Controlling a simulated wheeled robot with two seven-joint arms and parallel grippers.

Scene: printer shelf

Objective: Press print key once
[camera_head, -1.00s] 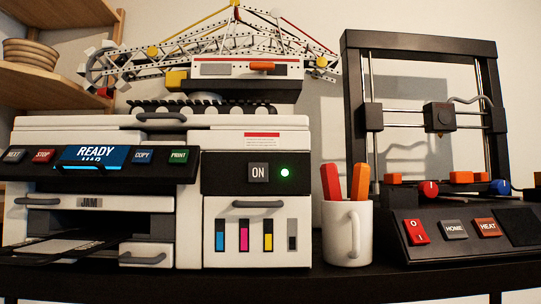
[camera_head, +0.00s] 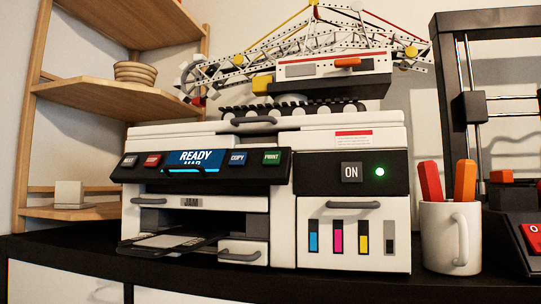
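The white and dark grey printer (camera_head: 284,240) stands on the black shelf top in the middle of the view. Its green PRINT key (camera_head: 272,158) is at the right end of the slanted black control panel, beside the blue COPY key (camera_head: 238,158). The display (camera_head: 196,161) reads READY. The ON button (camera_head: 352,172) has a lit green lamp (camera_head: 380,171) next to it. Paper (camera_head: 165,241) lies in the front tray below the JAM label. Neither of my grippers is in view.
A white mug (camera_head: 450,236) with red and orange sticks stands right of the printer. A dark 3D printer frame (camera_head: 446,100) is at the far right. A toy crane (camera_head: 335,68) sits on top of the printer. Wooden shelves (camera_head: 112,98) stand at the left.

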